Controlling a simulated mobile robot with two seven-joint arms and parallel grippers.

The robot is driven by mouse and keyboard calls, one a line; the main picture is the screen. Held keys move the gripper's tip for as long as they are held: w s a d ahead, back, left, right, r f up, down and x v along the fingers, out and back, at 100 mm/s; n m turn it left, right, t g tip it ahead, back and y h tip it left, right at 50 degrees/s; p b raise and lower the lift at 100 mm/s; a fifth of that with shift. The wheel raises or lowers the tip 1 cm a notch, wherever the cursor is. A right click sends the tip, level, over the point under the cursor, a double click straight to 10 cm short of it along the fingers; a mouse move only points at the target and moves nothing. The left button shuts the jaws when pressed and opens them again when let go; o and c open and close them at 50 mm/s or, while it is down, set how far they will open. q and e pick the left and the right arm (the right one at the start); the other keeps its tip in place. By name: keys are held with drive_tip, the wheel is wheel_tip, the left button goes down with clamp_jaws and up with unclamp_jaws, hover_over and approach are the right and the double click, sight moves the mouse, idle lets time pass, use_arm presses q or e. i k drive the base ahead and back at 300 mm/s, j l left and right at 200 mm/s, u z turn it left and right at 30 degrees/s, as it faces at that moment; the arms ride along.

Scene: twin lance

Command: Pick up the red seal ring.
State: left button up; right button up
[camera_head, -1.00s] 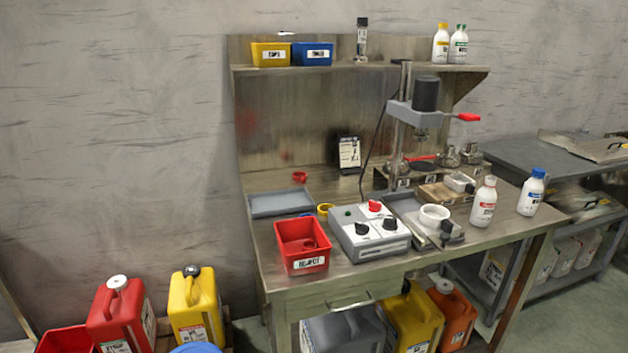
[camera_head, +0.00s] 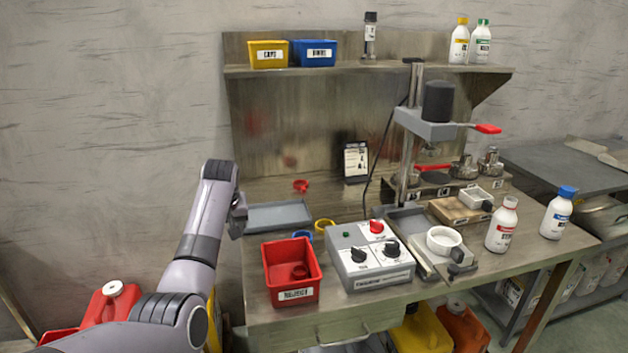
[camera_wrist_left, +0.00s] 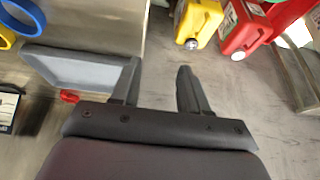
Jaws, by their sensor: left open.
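A red seal ring (camera_head: 301,186) lies at the back of the workbench, behind the grey tray (camera_head: 278,214). In the left wrist view a bit of red (camera_wrist_left: 69,96) shows beside the grey tray (camera_wrist_left: 75,68), partly hidden by my gripper. My left gripper (camera_head: 238,222) is at the tray's left end, left of the ring behind the tray. In the left wrist view its two fingers (camera_wrist_left: 158,85) stand apart with nothing between them. My right gripper is not in view.
A yellow ring (camera_head: 324,226) and a blue ring (camera_head: 303,236) lie between the tray and a grey control box (camera_head: 372,277). A drill press (camera_head: 437,105) stands to the right.

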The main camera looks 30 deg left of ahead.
sight(304, 188)
drive_tip(key=i+l, duration=0.1)
drive_tip(key=i, duration=1.05)
drive_tip(key=l, duration=0.05)
